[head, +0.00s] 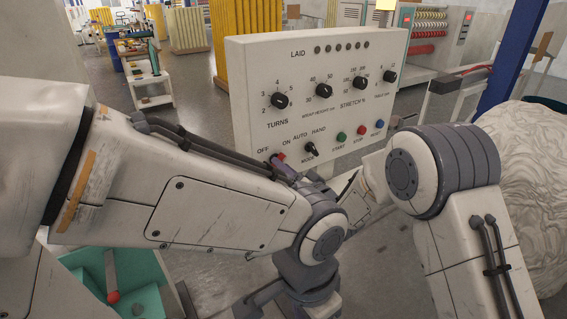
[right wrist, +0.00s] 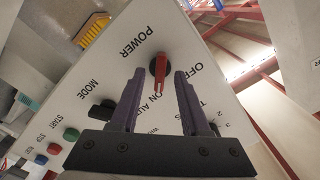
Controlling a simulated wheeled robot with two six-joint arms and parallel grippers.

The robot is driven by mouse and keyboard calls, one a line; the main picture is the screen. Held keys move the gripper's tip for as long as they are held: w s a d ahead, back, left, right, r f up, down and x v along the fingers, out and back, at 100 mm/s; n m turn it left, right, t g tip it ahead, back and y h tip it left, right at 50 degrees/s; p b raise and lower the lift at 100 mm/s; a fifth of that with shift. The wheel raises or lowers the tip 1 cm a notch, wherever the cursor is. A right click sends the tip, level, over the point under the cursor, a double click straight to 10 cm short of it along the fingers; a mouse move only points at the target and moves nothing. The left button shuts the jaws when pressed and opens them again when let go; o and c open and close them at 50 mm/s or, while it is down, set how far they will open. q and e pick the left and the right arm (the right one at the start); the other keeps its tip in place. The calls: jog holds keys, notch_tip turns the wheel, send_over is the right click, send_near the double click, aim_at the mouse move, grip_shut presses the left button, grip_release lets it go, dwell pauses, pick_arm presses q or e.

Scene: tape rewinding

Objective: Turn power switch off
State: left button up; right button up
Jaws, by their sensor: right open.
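The white control panel (head: 240,85) stands in front of me, with the red power switch (head: 281,156) at its lower left, by the OFF and ON labels. In the right wrist view the red switch (right wrist: 159,66) stands between my fingers, its handle pointing toward the ON label. My right gripper (right wrist: 160,78) is open, one finger on each side of the switch, with gaps visible. In the head view the right gripper (head: 283,170) is at the switch, partly hidden by my left arm. My left arm crosses from the left; its fingers do not show clearly.
The black mode knob (head: 311,149) is just right of the power switch. Green, red and blue buttons (head: 360,134) are farther right. Several dial knobs (head: 323,90) are above. A large pale roll (head: 530,180) stands at the right. A teal bin (head: 145,268) is at lower left.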

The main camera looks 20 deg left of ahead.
jog(key=shift+w+a, duration=0.25)
jog(key=shift+a, duration=0.15)
grip_shut()
jog(key=shift+f, duration=0.1)
